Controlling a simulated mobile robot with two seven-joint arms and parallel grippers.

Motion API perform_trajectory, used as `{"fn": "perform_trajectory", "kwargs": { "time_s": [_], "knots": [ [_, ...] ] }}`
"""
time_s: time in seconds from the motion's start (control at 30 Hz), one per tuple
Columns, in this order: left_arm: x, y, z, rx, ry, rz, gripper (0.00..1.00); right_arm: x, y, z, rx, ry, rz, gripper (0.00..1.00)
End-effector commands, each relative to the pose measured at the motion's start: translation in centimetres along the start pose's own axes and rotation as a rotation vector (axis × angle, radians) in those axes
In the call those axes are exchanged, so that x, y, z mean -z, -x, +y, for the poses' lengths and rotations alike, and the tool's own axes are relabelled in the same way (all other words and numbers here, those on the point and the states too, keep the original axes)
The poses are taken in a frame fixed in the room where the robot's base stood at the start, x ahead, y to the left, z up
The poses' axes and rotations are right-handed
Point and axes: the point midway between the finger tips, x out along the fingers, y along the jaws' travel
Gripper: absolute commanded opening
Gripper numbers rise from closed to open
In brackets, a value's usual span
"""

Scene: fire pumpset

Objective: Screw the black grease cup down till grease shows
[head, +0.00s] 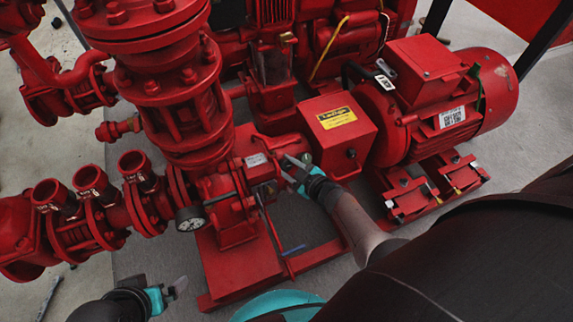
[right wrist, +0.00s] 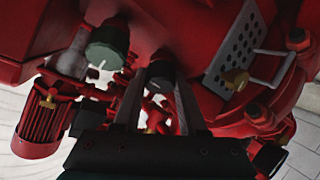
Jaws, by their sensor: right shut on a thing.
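The black grease cup (right wrist: 160,72) shows in the right wrist view as a small dark cylinder on the red pump. My right gripper (right wrist: 158,82) has its two fingers on either side of the cup and is shut on it. In the head view my right gripper (head: 290,167) reaches the bearing housing (head: 262,165) between pump and coupling guard; the black cup cannot be made out there. A dark green cap (right wrist: 107,45) sits left of the black cup in the right wrist view. I cannot see any grease. My left gripper (head: 174,290) is low in the head view, away from the pump, holding nothing visible.
The red coupling guard (head: 340,122) with a yellow label stands right of my right gripper, and the red motor (head: 440,95) is beyond it. A pressure gauge (head: 190,218) and red piping are to the left.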

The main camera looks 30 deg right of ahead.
Motion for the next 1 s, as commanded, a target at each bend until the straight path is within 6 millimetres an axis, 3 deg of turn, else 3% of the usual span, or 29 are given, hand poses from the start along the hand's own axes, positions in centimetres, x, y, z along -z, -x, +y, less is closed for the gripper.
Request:
{"fn": "perform_trajectory", "kwargs": {
  "time_s": [0.6,0.63,0.87,1.0],
  "knots": [
    [0.2,0.15,0.07,-0.001,0.0,0.006,1.0,-0.09,0.04,-0.08,-0.018,-0.039,-0.002,0.0],
    [0.2,0.15,0.07,-0.001,0.0,0.006,1.0,-0.09,0.04,-0.08,-0.018,-0.039,-0.002,0.43],
    [0.21,0.17,0.06,-0.001,0.0,0.006,1.0,-0.04,0.02,-0.06,-0.018,-0.038,-0.001,0.69],
    [0.22,0.17,0.05,-0.001,0.0,0.006,1.0,0.0,0.0,-0.12,-0.017,-0.038,0.0,0.71]
  ]
}}
